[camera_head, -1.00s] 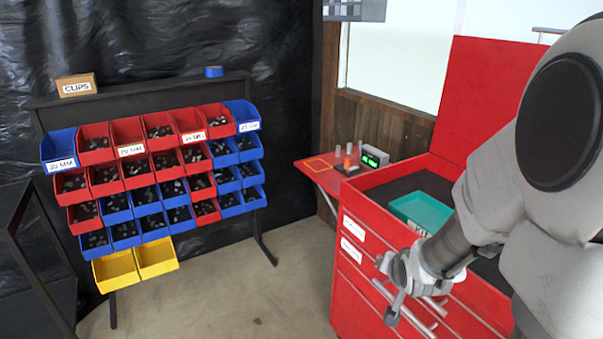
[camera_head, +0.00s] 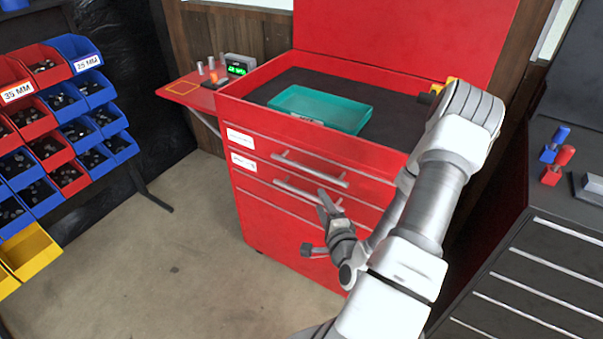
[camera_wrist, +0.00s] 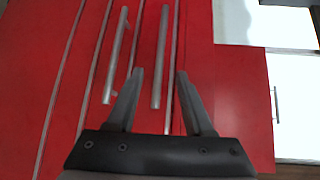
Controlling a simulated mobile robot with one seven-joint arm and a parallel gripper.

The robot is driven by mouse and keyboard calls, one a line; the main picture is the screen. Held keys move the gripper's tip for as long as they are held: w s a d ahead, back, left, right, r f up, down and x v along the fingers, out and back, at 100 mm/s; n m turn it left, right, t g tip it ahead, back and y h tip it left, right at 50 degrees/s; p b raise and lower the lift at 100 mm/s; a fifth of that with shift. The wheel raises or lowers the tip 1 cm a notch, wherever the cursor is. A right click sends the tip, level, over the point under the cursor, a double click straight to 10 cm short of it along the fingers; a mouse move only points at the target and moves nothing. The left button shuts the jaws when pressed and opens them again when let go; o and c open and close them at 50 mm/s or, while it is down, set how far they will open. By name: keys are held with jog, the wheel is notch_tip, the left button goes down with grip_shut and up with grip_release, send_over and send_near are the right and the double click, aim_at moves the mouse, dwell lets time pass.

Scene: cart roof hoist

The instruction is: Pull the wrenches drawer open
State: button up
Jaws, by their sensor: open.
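The red tool cart (camera_head: 290,225) stands in the middle of the head view. Its upper two drawers show bar handles, an upper one (camera_head: 310,168) and a lower one (camera_head: 308,190). White labels sit at their left ends, too small to read, so I cannot tell which drawer is wrenches. Both drawers look shut. My gripper (camera_head: 317,226) is open and empty, in front of the cart near the lower handle's right end. In the wrist view, one bar handle (camera_wrist: 160,60) appears between my open fingers (camera_wrist: 160,72), with the other handle (camera_wrist: 117,55) left of it. No contact is visible.
A teal tray (camera_head: 320,108) lies on the cart's dark top. A side shelf (camera_head: 180,88) holds small cylinders and a green-lit display (camera_head: 240,65). Bin racks (camera_head: 60,120) stand at left, a dark drawer cabinet (camera_head: 540,270) at right. Floor left of the cart is clear.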

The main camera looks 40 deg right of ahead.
aim_at(307, 171)
jog(key=b+x, duration=0.2)
jog(key=b, duration=0.1)
jog(key=b+x, duration=0.3)
jog(key=b, duration=0.1)
jog(key=shift+s+d, duration=0.2)
jog(key=shift+d, duration=0.15)
jog(key=w+b, duration=0.1)
jog(key=b, duration=0.4)
jog(key=shift+a+f, duration=0.1)
jog(key=shift+f, duration=0.15)
jog(key=b+x, duration=0.2)
jog(key=x, duration=0.1)
jog(key=b+x, duration=0.2)
jog(key=x, duration=0.2)
jog(key=b+x, duration=0.1)
jog(key=x, duration=0.3)
jog(key=shift+w+d+r+b, duration=0.2)
jog(key=shift+d+r+b, duration=0.05)
jog(key=shift+b, duration=0.15)
